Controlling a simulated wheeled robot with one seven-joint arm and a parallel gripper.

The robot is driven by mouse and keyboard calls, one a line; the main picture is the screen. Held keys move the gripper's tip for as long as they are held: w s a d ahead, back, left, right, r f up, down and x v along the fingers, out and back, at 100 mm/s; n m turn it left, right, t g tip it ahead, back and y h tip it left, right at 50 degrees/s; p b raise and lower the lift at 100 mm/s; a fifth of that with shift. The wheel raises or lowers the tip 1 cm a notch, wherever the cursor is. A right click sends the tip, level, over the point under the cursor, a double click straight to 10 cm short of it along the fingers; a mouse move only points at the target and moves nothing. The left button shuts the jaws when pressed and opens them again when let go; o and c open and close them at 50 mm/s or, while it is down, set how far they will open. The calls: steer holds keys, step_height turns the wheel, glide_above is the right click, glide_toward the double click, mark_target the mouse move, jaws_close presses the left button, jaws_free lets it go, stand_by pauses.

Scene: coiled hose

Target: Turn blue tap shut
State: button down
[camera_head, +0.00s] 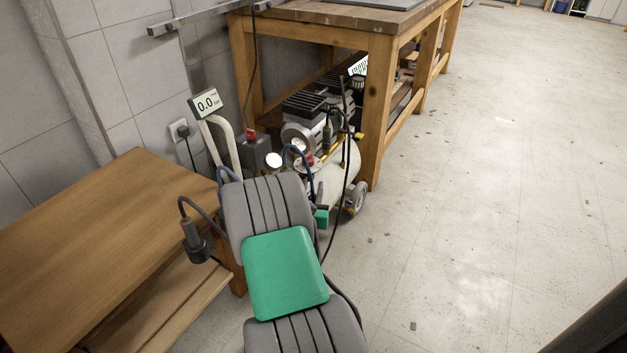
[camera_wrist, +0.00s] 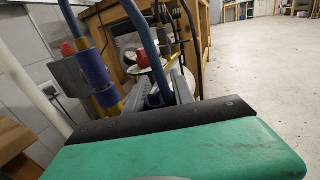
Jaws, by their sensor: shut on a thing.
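My gripper (camera_wrist: 157,92) shows in the wrist view, its two grey fingers reaching forward past the green wrist housing. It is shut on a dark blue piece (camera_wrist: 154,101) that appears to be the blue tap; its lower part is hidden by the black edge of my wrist. The tap's angle cannot be told. In the head view my own grey and green arm covers the gripper and the tap. A blue hose (camera_wrist: 141,32) comes down from the top of the wrist view close behind the fingers.
The air compressor (camera_head: 341,175) stands beside the wooden workbench (camera_head: 381,95). A red knob (camera_wrist: 67,49) and a blue sleeve (camera_wrist: 92,68) stand left of my fingers. A low wooden table (camera_head: 85,235) is at left.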

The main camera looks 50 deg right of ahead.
steer(key=shift+w+a+r+n+t+y+p, duration=0.1)
steer(key=shift+r+n+t+y+p, duration=0.3)
steer(key=shift+p, duration=1.6)
steer(key=shift+w+a+r+n+t+y+p, duration=0.1)
steer(key=shift+n+t+y+p, duration=0.55)
steer(key=shift+p, duration=1.35)
steer(key=n+t+p, duration=0.1)
steer(key=t+p, duration=0.1)
steer(key=p, duration=0.3)
steer(key=shift+w+f+y, duration=0.1)
steer(key=shift+y, duration=0.25)
steer(key=y+p, duration=0.1)
steer(key=n+t+p, duration=0.1)
steer(key=n+t+y+p, duration=0.1)
steer(key=shift+w+a+f+y+p, duration=0.3)
steer(key=shift+f+p, duration=0.05)
steer(key=shift+p, duration=0.05)
steer(key=shift+w+n+t+y, duration=0.1)
steer(key=shift+n+t+y, duration=0.25)
steer(key=shift+n+y, duration=0.1)
steer(key=c, duration=1.1)
jaws_free()
steer(key=shift+o, duration=0.2)
steer(key=shift+a, duration=0.1)
steer(key=shift+a+f, duration=0.1)
